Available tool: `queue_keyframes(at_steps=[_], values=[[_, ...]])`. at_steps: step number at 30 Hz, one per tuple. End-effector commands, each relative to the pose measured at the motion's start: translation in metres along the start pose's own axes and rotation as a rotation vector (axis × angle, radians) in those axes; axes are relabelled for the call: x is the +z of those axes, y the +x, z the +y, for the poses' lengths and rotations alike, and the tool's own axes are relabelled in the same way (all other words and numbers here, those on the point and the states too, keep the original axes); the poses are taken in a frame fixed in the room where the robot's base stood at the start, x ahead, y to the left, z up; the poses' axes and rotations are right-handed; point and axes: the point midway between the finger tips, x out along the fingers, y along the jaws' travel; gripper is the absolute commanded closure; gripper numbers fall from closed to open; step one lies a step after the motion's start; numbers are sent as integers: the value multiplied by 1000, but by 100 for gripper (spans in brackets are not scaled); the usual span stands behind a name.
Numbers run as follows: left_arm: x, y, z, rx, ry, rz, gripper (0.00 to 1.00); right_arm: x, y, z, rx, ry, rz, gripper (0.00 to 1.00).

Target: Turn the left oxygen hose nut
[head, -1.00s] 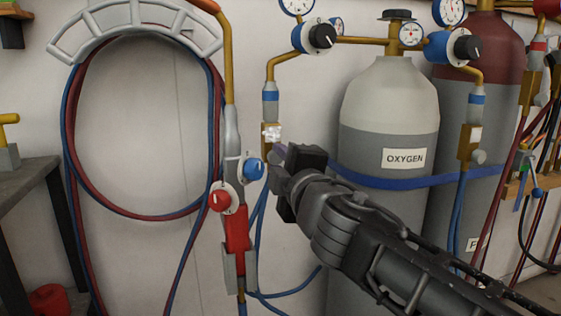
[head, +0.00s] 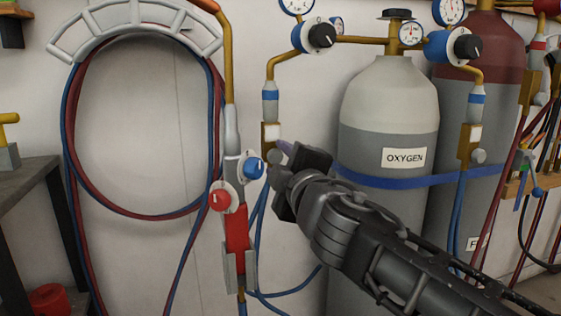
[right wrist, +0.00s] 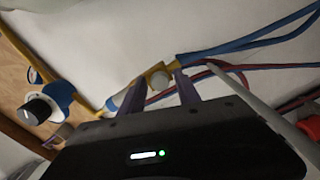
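The left oxygen hose nut (head: 274,157) is a small grey round piece under a brass block with a white label (head: 271,133), below the left regulator. My right gripper (head: 282,150) is at the nut, coming from the lower right, and its body hides part of the space behind. In the right wrist view, my two purple fingers (right wrist: 160,78) are apart, one on each side of the nut (right wrist: 159,80). I cannot tell whether either finger touches it. My left gripper is not in view.
A torch handle with a blue knob (head: 253,168) and red knob (head: 221,198) hangs just left of the nut. The oxygen cylinder (head: 385,120) stands behind my right arm. Blue hose (head: 261,215) runs below. A coiled hose loop hangs on the wall rack (head: 135,22).

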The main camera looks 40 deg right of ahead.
Motion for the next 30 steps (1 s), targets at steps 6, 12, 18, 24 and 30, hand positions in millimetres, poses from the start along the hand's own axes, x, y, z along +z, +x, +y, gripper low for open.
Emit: queue_keyframes(at_steps=[6,12,18,24,30], values=[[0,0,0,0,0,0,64,0,0,0,1,-1,1,53],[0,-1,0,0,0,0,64,-1,-3,1,1,-1,1,53],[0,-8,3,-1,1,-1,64,-2,-24,4,4,0,2,53],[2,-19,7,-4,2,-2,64,-1,-56,4,4,-1,1,53],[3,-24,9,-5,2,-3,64,-1,-76,2,2,0,2,53]])
